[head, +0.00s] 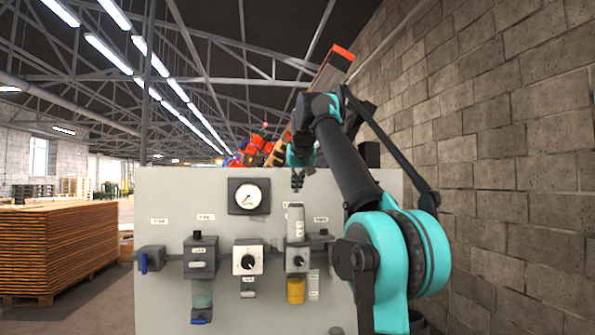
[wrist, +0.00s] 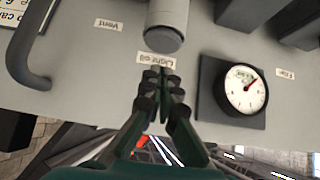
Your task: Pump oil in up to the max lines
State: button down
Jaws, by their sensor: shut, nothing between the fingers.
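A grey upright panel (head: 160,215) carries the air and oil fittings. A pale grey cylinder (head: 296,222) stands above a knob block (head: 298,260), and a yellow bowl (head: 296,291) hangs below it. A clear greenish bowl (head: 202,294) hangs at the left. Max lines are too small to make out. My gripper (head: 297,184) is shut and empty, just above the grey cylinder in the head view. In the upside-down wrist view my gripper (wrist: 160,80) points at the "Light oil" label (wrist: 158,62), with the cylinder's round end (wrist: 164,38) just beyond; contact cannot be told.
A round gauge (head: 248,196) sits on the upper panel. A white regulator (head: 248,261) with a black knob and a blue-handled valve (head: 144,262) lie left. A dark curved handle (wrist: 30,70) shows in the wrist view. A block wall (head: 500,180) stands close at right; stacked boards (head: 55,250) stand left.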

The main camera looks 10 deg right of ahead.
jog(key=v, duration=0.8)
jog(key=shift+s+r, duration=0.2)
jog(key=shift+s, duration=0.1)
jog(key=shift+s, duration=0.15)
dwell(0.3)
